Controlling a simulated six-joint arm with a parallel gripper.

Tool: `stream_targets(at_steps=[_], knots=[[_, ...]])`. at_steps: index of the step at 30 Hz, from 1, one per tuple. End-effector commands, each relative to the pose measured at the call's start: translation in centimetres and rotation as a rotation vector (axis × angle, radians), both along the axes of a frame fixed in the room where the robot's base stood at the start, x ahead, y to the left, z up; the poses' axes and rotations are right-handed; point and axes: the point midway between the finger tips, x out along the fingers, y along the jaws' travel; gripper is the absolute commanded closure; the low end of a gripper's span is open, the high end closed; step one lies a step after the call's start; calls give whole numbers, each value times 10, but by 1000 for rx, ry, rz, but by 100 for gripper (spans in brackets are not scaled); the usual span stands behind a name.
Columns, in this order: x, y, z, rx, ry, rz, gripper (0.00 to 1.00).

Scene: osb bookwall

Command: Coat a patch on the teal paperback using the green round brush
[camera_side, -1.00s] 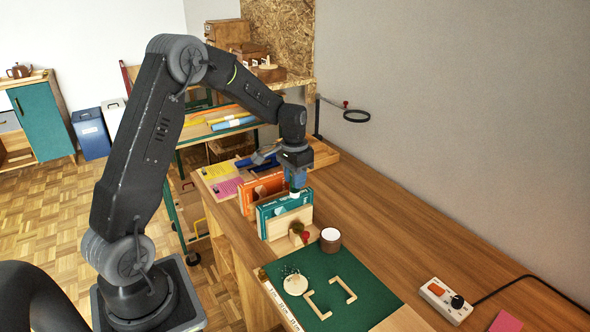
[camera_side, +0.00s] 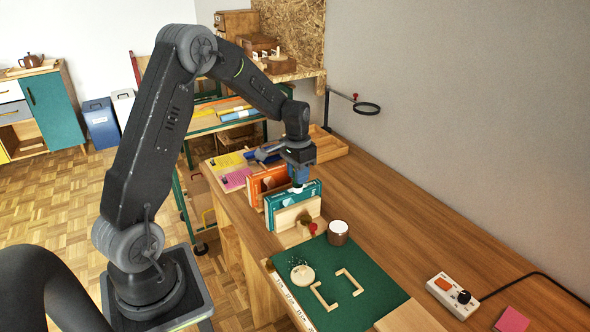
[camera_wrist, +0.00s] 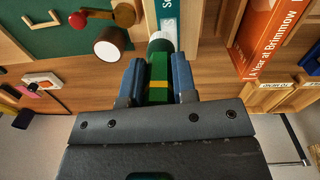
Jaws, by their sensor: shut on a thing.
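The teal paperback (camera_side: 310,193) stands upright with a wooden support against its near side. Its teal spine with white lettering shows at the top of the wrist view (camera_wrist: 167,10). My gripper (camera_side: 298,177) is above the book, pointing down. In the wrist view its blue jaws (camera_wrist: 158,80) are shut on the green round brush (camera_wrist: 158,66), which has a yellow band. The brush's pale end (camera_wrist: 161,45) overlaps the spine in that view; I cannot tell whether it touches the book. In the side view its white tip (camera_side: 296,188) shows at the book's top edge.
An orange book (camera_side: 268,183) stands just behind; it is at the right in the wrist view (camera_wrist: 272,35). A brown cup with a white top (camera_side: 338,231) stands on the green mat (camera_side: 372,289). The table at right is mostly clear, with a switch box (camera_side: 452,296).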

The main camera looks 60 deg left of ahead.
Motion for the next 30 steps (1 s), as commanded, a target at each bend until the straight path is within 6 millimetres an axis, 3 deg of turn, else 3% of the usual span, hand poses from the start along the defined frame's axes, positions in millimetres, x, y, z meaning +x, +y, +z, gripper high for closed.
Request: stream_targets(at_steps=[3, 7, 21, 24, 30], knots=[[-1, -12, 0, -1, 2, -2, 100], [-14, -11, 0, 0, 2, 3, 100], [-15, 31, 0, -1, 2, 1, 100], [-25, 30, 0, -1, 3, 1, 100], [-24, 10, 0, -1, 3, -2, 100]])
